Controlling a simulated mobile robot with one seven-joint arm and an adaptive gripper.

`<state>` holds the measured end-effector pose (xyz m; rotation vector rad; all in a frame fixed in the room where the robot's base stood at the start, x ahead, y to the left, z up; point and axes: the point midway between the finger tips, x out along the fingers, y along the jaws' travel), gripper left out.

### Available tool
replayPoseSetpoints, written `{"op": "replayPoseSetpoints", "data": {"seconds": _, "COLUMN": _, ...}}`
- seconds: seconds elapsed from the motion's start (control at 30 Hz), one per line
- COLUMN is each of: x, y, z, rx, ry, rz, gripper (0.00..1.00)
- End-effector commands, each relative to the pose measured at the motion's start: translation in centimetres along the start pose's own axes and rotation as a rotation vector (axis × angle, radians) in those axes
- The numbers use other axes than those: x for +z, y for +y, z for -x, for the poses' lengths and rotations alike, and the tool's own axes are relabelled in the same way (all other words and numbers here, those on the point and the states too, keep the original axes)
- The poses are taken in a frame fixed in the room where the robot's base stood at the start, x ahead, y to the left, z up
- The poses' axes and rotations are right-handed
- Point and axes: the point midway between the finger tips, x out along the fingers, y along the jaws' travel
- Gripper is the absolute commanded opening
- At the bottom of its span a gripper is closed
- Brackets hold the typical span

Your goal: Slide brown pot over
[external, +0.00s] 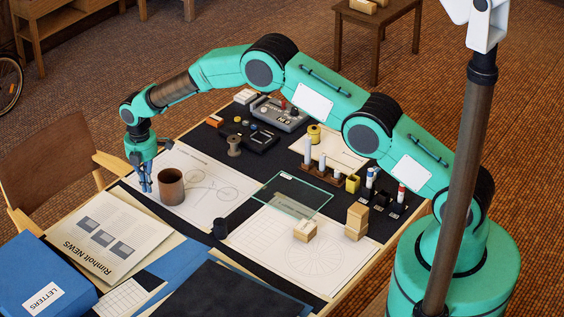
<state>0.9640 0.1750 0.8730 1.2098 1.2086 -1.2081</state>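The brown pot (171,187) is a small open-topped cylinder. It stands upright on a white drawing sheet (212,207) near the far left part of the table. My gripper (146,187) points down just left of the pot, with its fingertips low, close to the sheet. I cannot tell whether a finger touches the pot's side. The fingers overlap in this view, so their opening is unclear. The pot does not appear to be between them.
A glass sheet (291,194) and wooden blocks (356,221) lie further right. A spool (234,146) stands behind. A newspaper (103,235) and blue letters box (40,280) lie front left.

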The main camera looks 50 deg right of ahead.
Motion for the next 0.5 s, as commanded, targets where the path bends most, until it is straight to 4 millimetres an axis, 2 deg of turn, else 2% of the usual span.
{"op": "replayPoseSetpoints", "data": {"seconds": 0.5, "x": 0.0, "y": -0.1, "z": -7.6, "rx": -0.003, "ry": -0.001, "rz": 0.000, "gripper": 0.00}}
